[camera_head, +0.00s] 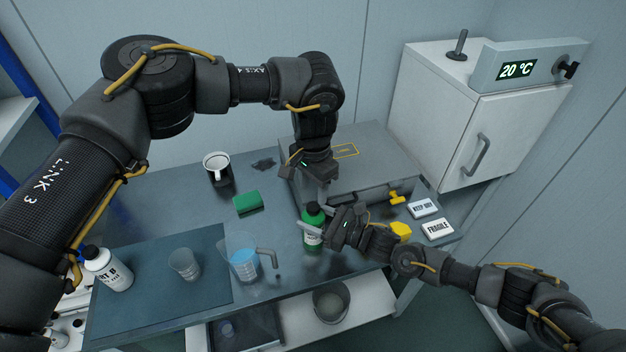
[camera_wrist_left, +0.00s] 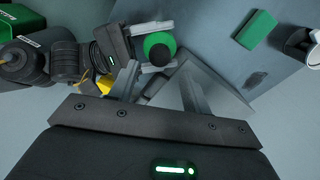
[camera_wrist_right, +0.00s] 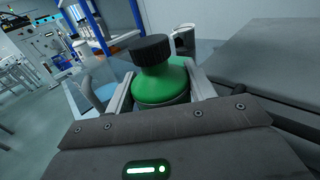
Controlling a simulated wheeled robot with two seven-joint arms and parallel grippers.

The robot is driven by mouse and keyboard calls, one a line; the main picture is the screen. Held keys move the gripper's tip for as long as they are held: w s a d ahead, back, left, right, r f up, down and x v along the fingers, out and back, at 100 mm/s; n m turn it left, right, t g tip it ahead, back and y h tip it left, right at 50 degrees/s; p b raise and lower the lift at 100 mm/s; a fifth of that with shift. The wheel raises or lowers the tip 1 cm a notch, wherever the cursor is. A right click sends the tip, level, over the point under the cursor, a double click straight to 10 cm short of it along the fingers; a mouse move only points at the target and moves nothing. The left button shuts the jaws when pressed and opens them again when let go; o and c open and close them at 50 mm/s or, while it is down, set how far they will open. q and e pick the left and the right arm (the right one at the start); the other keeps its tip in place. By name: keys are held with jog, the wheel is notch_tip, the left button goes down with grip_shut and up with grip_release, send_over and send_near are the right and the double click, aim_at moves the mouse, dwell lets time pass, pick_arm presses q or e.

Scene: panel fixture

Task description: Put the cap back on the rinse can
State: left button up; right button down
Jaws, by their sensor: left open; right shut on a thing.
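The green rinse can (camera_head: 312,238) with a pale label stands at the front of the bench. My right gripper (camera_head: 322,231) is shut around its upper body, one finger on each side in the right wrist view (camera_wrist_right: 160,95). The black cap (camera_wrist_right: 151,50) sits on top of the can; whether it is screwed down I cannot tell. The left wrist view shows the cap (camera_wrist_left: 160,54) from above, within the can's green top. My left gripper (camera_head: 318,200) is open, pointing down just above the can, and its fingers (camera_wrist_left: 158,85) hold nothing.
Left of the can stand a beaker of blue liquid (camera_head: 243,262), a clear cup (camera_head: 184,264) and a white bottle (camera_head: 110,272). A green sponge (camera_head: 247,202) and mug (camera_head: 217,165) lie behind. A grey case (camera_head: 365,165) and labelled blocks (camera_head: 437,229) are right.

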aim_at(313, 206)
pick_arm(q)
jog(key=shift+f, duration=2.85)
